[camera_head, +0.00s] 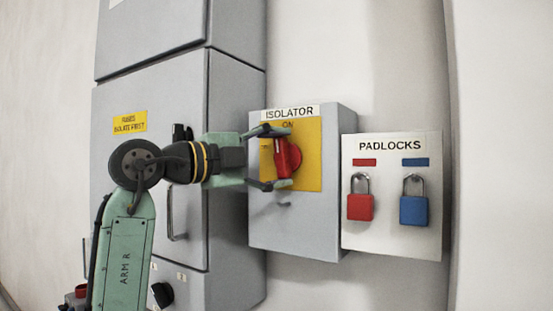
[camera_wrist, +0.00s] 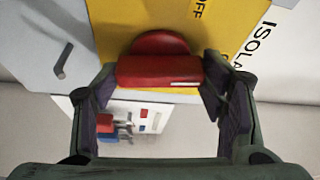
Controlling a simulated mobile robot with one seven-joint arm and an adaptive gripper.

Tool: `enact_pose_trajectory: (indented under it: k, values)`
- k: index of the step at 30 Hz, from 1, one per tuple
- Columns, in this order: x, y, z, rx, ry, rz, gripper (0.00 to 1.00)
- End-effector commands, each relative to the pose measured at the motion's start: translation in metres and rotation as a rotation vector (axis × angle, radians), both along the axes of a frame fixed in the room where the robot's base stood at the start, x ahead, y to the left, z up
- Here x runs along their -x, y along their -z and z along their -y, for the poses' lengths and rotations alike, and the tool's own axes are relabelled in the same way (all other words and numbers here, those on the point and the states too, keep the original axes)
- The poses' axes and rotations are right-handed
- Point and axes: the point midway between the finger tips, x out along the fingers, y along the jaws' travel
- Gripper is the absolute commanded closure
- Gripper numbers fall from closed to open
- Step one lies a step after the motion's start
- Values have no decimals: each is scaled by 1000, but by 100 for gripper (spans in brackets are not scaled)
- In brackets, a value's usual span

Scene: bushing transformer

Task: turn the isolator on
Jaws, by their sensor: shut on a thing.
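The isolator is a grey box (camera_head: 330,235) labelled ISOLATOR, with a yellow plate (camera_head: 310,178) and a red rotary handle (camera_head: 290,158). In the head view the handle stands nearly upright, tilted slightly, beneath the partly covered "ON" mark. My gripper (camera_head: 283,158) reaches in from the left, one finger at the handle's upper end and one at its lower end. In the wrist view the red handle (camera_wrist: 160,71) lies between the two fingers of my gripper (camera_wrist: 160,95), and the "OFF" mark shows on the yellow plate. Exact finger contact is hard to see.
A padlock board (camera_head: 392,230) to the right holds a red padlock (camera_head: 360,207) and a blue padlock (camera_head: 413,210). A tall grey cabinet (camera_head: 235,240) with a door handle stands left, behind my arm. A small grey peg (camera_head: 284,204) sticks out below the yellow plate.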

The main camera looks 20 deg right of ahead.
Motion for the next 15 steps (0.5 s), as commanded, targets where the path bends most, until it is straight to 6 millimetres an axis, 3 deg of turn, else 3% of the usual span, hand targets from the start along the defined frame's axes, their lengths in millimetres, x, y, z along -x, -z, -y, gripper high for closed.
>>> enact_pose_trajectory:
  k: [15]
  values:
    - [0,0,0,-93,-1,119,63]
